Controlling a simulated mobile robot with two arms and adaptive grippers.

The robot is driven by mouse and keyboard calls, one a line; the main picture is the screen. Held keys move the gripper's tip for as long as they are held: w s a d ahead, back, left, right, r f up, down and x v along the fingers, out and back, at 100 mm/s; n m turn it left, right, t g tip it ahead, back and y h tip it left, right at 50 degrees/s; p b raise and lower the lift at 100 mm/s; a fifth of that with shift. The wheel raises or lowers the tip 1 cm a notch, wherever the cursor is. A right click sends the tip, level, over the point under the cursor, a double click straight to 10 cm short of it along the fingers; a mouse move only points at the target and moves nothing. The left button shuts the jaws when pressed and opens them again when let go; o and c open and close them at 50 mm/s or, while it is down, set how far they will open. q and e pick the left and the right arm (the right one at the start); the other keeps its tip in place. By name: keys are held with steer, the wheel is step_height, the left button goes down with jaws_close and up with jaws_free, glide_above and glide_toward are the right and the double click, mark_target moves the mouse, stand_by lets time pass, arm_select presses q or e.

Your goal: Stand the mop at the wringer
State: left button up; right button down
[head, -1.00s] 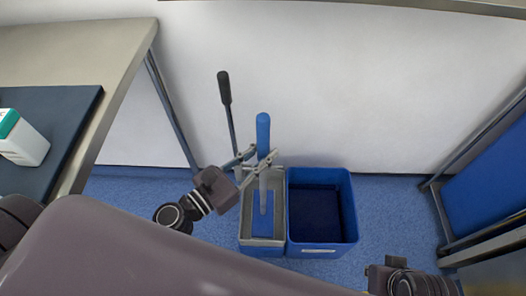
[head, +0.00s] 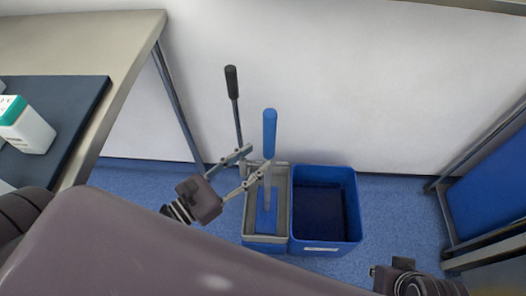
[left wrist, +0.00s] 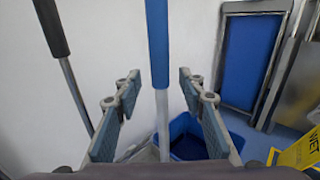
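The mop (head: 269,135) has a blue grip and a pale shaft. It stands near upright, with its blue head in the grey wringer bucket (head: 249,232). A wringer lever with a black grip (head: 232,83) rises to its left. My left gripper (head: 250,166) is open beside the shaft, its fingers spread. In the left wrist view the mop's blue grip (left wrist: 157,45) shows between the two spread fingers, touching neither. My right gripper (head: 392,279) is at the bottom right; its fingers cannot be made out.
A blue bin (head: 354,215) stands directly right of the wringer bucket. A blue-panelled frame (head: 492,185) is at the right. The left wrist view shows a yellow sign (left wrist: 300,150).

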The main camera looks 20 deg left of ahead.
arm_select(q)
steer(key=s+d+f+m+g, duration=0.8)
steer(key=s+d+m+g, duration=0.15)
steer(key=m, duration=1.15)
steer(key=s+a+f+m+g+y, duration=0.1)
steer(key=a+f+m+y, duration=0.1)
steer(key=a+m+y, duration=0.2)
steer(key=s+a+f+m+g+y, duration=0.1)
steer(key=a+f+m+y, duration=0.2)
steer(key=a+m, duration=0.4)
steer(key=a+y, duration=0.1)
steer(key=a, duration=0.2)
steer(key=shift+a+g+y, duration=0.25)
steer(key=shift+g+y, duration=0.05)
steer(key=shift+g, duration=0.05)
arm_select(e)
steer(key=shift+f, duration=0.25)
